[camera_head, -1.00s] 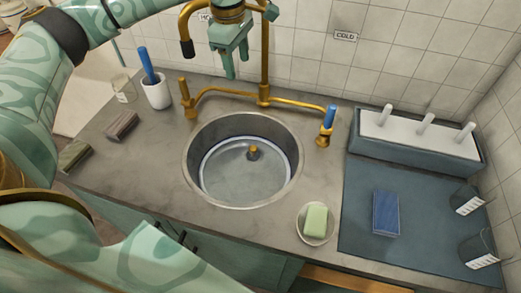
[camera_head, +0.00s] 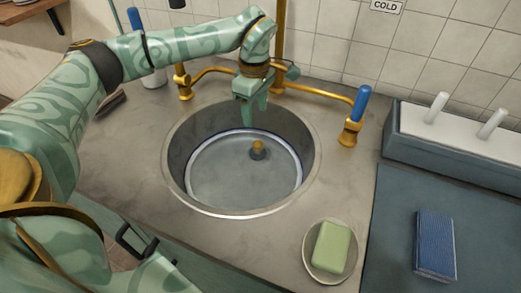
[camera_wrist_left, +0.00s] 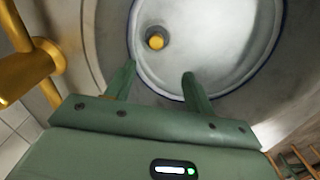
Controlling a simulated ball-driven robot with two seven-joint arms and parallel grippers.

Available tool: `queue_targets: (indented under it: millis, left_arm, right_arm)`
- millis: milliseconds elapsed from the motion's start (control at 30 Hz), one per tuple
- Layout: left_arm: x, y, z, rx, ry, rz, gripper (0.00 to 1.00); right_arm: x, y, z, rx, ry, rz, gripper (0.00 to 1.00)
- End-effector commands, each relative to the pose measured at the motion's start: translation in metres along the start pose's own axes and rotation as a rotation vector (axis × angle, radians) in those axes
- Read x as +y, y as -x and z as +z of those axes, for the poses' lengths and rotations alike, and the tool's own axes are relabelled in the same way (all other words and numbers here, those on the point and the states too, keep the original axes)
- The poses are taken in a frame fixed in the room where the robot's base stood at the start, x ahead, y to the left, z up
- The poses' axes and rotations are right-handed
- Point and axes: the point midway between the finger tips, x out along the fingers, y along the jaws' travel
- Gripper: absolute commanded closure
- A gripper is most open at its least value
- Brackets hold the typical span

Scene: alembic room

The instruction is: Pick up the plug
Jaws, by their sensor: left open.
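The plug (camera_head: 258,149) is a small dark stopper with a brass-coloured knob, standing in the round basin of the sink (camera_head: 210,180). It also shows in the left wrist view (camera_wrist_left: 155,41), ahead of the fingers and nearer the left one. My left gripper (camera_head: 247,118) is over the back part of the basin, fingers pointing down. It is above and behind the plug, apart from it. In the left wrist view the two fingers (camera_wrist_left: 158,76) stand apart with nothing between them.
The brass tap pipework (camera_head: 215,70) with a blue-handled valve (camera_head: 360,103) runs behind the basin. A dish with green soap (camera_head: 332,247) sits at the front right. A blue sponge (camera_head: 435,244) lies on the dark mat (camera_head: 390,215). The counter left of the basin is mostly clear.

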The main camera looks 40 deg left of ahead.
Motion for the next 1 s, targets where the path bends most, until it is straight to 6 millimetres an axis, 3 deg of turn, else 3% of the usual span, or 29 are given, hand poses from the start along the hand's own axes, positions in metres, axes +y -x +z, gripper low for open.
queue_targets:
  millis: [33, 233, 467, 633, 800, 1000]
  left_arm:
    - [0.000, -0.023, 0.000, 0.001, 0.000, -0.010, 0.46]
    - [0.000, -0.064, 0.000, 0.001, -0.001, -0.007, 0.46]
    - [0.001, -0.077, 0.000, 0.001, 0.001, -0.001, 0.46]
    - [0.006, -0.104, 0.001, 0.001, 0.000, -0.008, 0.46]
    - [0.008, -0.128, 0.001, 0.002, 0.001, -0.006, 0.46]
    - [0.008, -0.124, 0.001, 0.001, 0.001, 0.000, 0.46]
  right_arm:
    - [-0.001, -0.010, 0.004, -0.012, 0.000, -0.004, 0.17]
    - [-0.004, -0.025, 0.010, -0.029, 0.000, -0.010, 0.17]
    - [-0.004, -0.030, 0.013, -0.036, 0.000, -0.012, 0.17]
    - [-0.006, -0.046, 0.020, -0.059, 0.004, -0.018, 0.17]
    - [0.006, -0.054, 0.015, -0.070, 0.035, -0.002, 0.17]
    - [0.007, -0.052, 0.014, -0.069, 0.039, 0.000, 0.17]
